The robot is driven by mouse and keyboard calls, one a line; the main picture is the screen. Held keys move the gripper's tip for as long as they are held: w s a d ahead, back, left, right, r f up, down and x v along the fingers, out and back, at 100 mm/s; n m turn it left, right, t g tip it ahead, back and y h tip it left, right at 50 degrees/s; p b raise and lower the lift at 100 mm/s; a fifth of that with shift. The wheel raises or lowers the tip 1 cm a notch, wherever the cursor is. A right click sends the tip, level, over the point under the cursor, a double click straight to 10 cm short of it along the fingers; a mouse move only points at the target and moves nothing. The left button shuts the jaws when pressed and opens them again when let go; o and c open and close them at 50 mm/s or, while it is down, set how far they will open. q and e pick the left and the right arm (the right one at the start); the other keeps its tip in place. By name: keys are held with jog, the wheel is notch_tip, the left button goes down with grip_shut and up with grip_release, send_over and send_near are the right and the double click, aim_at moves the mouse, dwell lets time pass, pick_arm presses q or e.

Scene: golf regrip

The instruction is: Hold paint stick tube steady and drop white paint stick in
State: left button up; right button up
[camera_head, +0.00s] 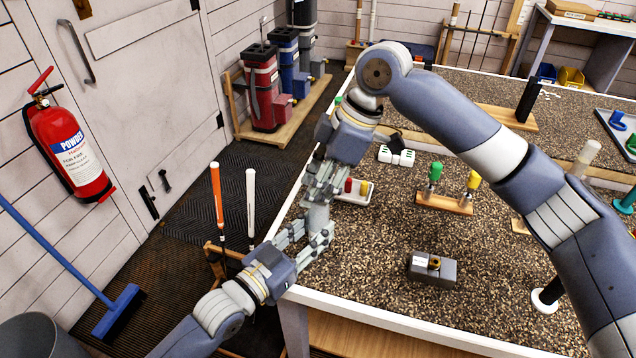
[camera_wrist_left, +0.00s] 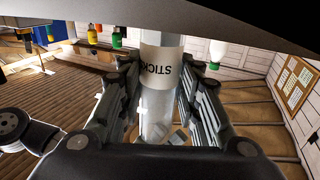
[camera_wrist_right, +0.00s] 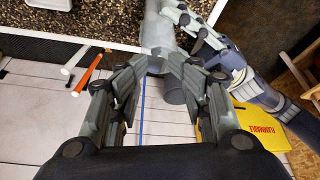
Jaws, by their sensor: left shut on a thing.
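A clear tube (camera_wrist_left: 158,110) with a white label reading "STICK" stands upright between the fingers of my left gripper (camera_wrist_left: 157,125), which is shut on it. In the head view, the tube (camera_head: 316,218) is at the table's left edge, with my left gripper (camera_head: 305,240) around it from below left. My right gripper (camera_head: 322,183) is just above the tube's top, pointing down. In the right wrist view, the right gripper's fingertips (camera_wrist_right: 158,65) are apart at the tube's end (camera_wrist_right: 160,35). I cannot make out a white paint stick between them or in the tube.
A wooden block holds a green-topped stick (camera_head: 435,172) and a yellow-topped stick (camera_head: 473,181). A white tray (camera_head: 352,198) with small red and yellow items is behind my right gripper. A grey block (camera_head: 432,270) sits nearer. Orange and white shafts (camera_head: 251,205) stand left of the table.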

jog(key=v, duration=1.2)
pick_arm(q)
jog(key=o, duration=1.1)
